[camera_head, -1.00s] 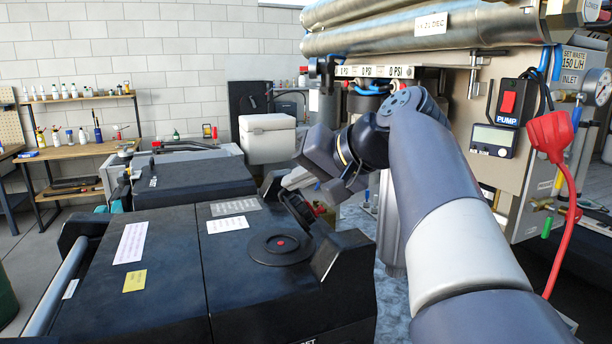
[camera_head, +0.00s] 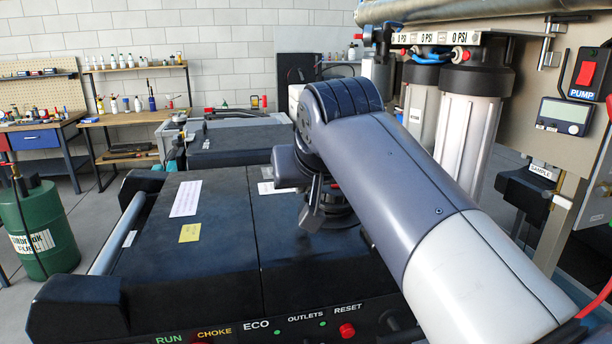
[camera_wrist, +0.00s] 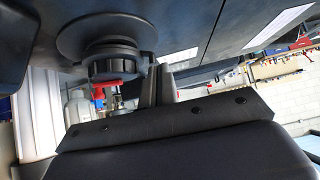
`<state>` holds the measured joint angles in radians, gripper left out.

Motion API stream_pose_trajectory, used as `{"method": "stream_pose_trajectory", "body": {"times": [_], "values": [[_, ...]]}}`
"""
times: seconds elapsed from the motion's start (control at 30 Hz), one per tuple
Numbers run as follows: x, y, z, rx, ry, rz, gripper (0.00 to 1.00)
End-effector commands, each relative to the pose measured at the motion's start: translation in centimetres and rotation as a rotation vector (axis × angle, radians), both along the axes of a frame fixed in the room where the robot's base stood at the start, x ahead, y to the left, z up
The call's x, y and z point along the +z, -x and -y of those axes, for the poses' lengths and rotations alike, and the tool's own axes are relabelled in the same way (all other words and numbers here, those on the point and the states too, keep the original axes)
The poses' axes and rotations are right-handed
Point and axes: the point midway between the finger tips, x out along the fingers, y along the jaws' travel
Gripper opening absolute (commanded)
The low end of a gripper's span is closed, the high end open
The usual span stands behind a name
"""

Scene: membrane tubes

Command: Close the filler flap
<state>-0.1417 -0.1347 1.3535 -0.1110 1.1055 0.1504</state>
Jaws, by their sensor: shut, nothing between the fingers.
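The filler fitting is a black round flange (camera_head: 335,222) on top of the dark generator housing (camera_head: 215,255), partly hidden behind my arm and gripper in the head view. A dark ribbed cap-like part, which looks like the filler flap (camera_wrist: 112,66), shows in the wrist view against the round flange (camera_wrist: 78,38). Its exact angle is hard to tell. My gripper (camera_head: 312,215) is low over the flange in the head view. In the wrist view its narrow fingers (camera_wrist: 160,88) are together and empty, just right of the ribbed part. I cannot tell whether they touch it.
Clear filter housings (camera_head: 465,125) and a pump panel (camera_head: 590,75) stand to the right. A green fuel drum (camera_head: 38,228) is on the floor at left. The housing top left of my gripper is bare but for labels (camera_head: 187,198). Workbenches line the back wall.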

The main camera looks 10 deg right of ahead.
Motion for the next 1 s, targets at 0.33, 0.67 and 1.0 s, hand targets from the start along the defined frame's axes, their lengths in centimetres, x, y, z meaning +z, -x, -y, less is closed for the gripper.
{"method": "stream_pose_trajectory", "body": {"times": [0.33,0.67,1.0], "values": [[-1.11,0.01,-0.22,-0.001,-0.001,0.000,0.00],[-1.15,0.01,-0.23,-0.001,-0.001,0.000,0.00],[-0.42,-0.10,-0.21,-0.001,-0.001,0.000,0.00]]}}
